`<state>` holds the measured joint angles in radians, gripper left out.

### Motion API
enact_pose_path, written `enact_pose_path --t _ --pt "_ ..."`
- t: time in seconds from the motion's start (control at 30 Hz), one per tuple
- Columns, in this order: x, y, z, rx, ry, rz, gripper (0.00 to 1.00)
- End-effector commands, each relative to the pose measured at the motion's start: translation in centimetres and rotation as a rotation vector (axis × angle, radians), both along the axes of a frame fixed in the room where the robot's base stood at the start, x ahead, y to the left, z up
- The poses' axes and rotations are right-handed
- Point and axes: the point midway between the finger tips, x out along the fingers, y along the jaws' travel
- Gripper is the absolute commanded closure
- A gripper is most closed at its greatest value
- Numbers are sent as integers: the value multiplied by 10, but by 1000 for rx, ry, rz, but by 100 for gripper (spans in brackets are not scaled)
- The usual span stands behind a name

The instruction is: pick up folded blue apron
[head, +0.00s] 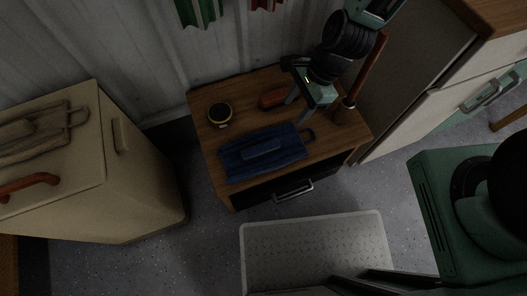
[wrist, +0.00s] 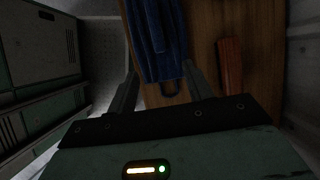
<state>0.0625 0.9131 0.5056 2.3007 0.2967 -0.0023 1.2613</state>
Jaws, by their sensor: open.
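The folded blue apron (head: 262,152) lies flat on top of a small wooden cabinet (head: 240,92), with a dark loop at its right end in the head view. In the wrist view the apron (wrist: 157,40) runs up from between the fingers, with its loop nearest me. My gripper (head: 290,107) is over the cabinet top, near the apron's loop end. In the wrist view my gripper (wrist: 160,82) is open, one finger on each side of the apron's loop end. I cannot tell its exact height above the apron.
An orange-brown block (head: 272,97) lies behind the apron and shows right of the fingers in the wrist view (wrist: 230,66). A round black and yellow item (head: 219,114) sits at the back left. A reddish-brown rod (head: 366,72) stands at the cabinet's right side.

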Motion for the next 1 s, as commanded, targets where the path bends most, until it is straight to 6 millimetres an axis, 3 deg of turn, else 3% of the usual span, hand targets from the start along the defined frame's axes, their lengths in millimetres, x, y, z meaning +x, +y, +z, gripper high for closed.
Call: enact_pose_path --t 0.5,0.77,1.0 --pt "-12 37 -94 1 2 4 49" --pt "-14 44 -111 0 1 3 49" --pt "-20 53 -144 -1 2 4 49"
